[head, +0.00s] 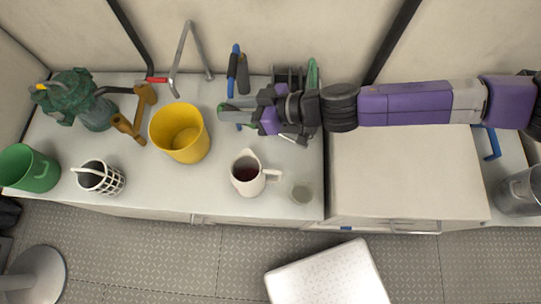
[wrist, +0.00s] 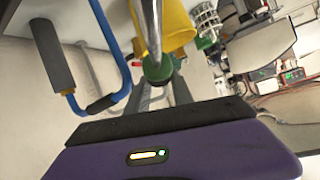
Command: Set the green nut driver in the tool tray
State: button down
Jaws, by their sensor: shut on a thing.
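The green nut driver (wrist: 157,70) is between my gripper's fingers (wrist: 157,92) in the wrist view, its metal shaft pointing away toward the top of the picture. In the head view my gripper (head: 230,111) is over the right part of the white counter, pointing left, and only a little green shows at its tips. My gripper is shut on the driver. I cannot clearly pick out the tool tray; a dark slotted holder (head: 290,76) stands behind my wrist, partly hidden by it.
A blue-framed tool with dark grips (wrist: 85,60) is close to my gripper. A yellow bucket (head: 180,134) is left of it, and a white pitcher (head: 247,175) is in front. A green mug (head: 30,169), a patterned cup (head: 102,178) and a green pump-like device (head: 78,100) stand farther left.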

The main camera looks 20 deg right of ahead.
aim_at(242, 149)
jog(key=shift+a, duration=0.3)
notch_tip(242, 149, down, 20)
jog(key=shift+r+b, duration=0.15)
jog(key=shift+b, duration=1)
jog(key=c, duration=1.1)
grip_release()
jog(key=shift+s, duration=0.1)
